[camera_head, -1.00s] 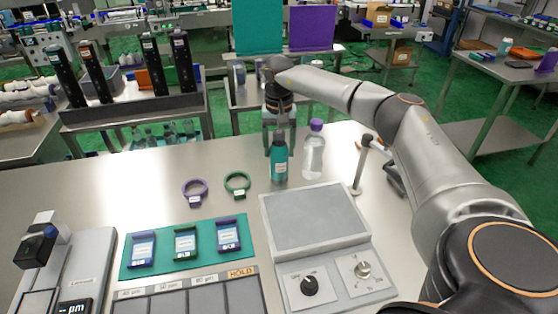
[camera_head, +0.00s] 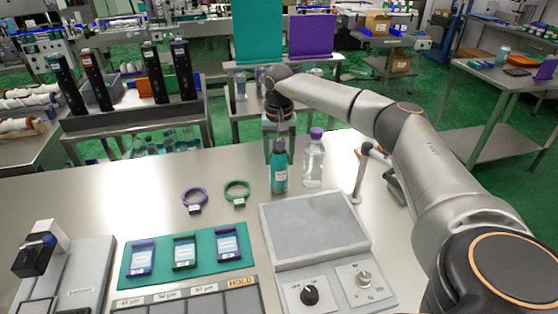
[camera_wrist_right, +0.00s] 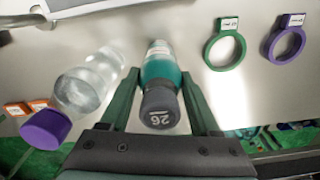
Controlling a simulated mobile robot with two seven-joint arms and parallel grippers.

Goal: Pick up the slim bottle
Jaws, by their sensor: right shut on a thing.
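The slim bottle (camera_head: 279,178) is teal with a dark cap and a white label, and stands upright on the steel table. In the right wrist view the slim bottle (camera_wrist_right: 160,75) lies between the fingers, its dark cap toward the camera. My right gripper (camera_head: 279,146) comes down from above and behind and is shut on the upper part of the slim bottle. I cannot see a gap under the bottle. A clear bottle with a purple cap (camera_head: 313,163) stands close on its right; it also shows in the right wrist view (camera_wrist_right: 85,85). My left gripper is not in view.
A purple ring (camera_head: 194,200) and a green ring (camera_head: 237,193) lie left of the bottle. A grey device with knobs (camera_head: 315,225) is in front. A teal mat (camera_head: 160,266) holds three labelled cards. A metal post (camera_head: 360,175) stands to the right.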

